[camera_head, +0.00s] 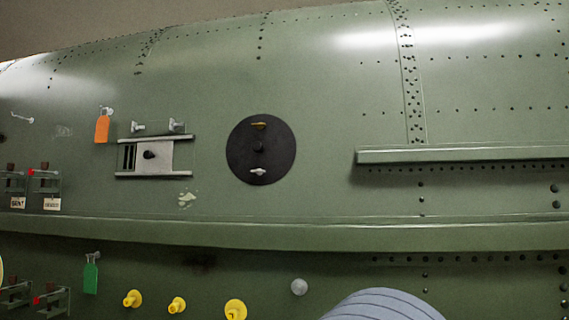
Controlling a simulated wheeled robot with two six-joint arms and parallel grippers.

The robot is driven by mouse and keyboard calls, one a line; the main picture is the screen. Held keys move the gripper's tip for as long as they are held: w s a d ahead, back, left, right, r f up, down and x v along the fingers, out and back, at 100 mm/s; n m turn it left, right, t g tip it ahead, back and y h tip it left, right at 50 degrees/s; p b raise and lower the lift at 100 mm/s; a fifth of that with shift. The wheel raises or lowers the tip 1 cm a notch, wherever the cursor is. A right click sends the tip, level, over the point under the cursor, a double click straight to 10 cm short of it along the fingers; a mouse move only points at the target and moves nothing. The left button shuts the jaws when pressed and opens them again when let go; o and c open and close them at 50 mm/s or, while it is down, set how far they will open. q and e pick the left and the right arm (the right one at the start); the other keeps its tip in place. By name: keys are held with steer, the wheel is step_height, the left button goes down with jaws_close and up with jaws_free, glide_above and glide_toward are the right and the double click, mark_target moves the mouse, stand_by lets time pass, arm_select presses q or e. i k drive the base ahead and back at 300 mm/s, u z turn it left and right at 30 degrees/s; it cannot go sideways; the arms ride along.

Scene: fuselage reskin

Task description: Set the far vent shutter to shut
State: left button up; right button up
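A vent shutter (164,165) is on the green fuselage skin, left of centre. It is a light grey plate with a black knob (149,155), held between an upper rail (155,139) and a lower rail (155,175). Dark vertical vent slots (129,157) show uncovered at the left of the plate. The rails run on past the plate's right side, with green skin between them. It is the only vent shutter I can make out. Neither of my grippers is in view.
A round black disc (246,165) with small fittings is right of the shutter. An orange tag (102,128) hangs upper left, a green tag (90,277) lower left. Yellow knobs (177,305) sit below. A ledge (455,154) juts out at right.

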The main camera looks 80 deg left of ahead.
mark_target(155, 155)
steer(key=u, duration=3.35)
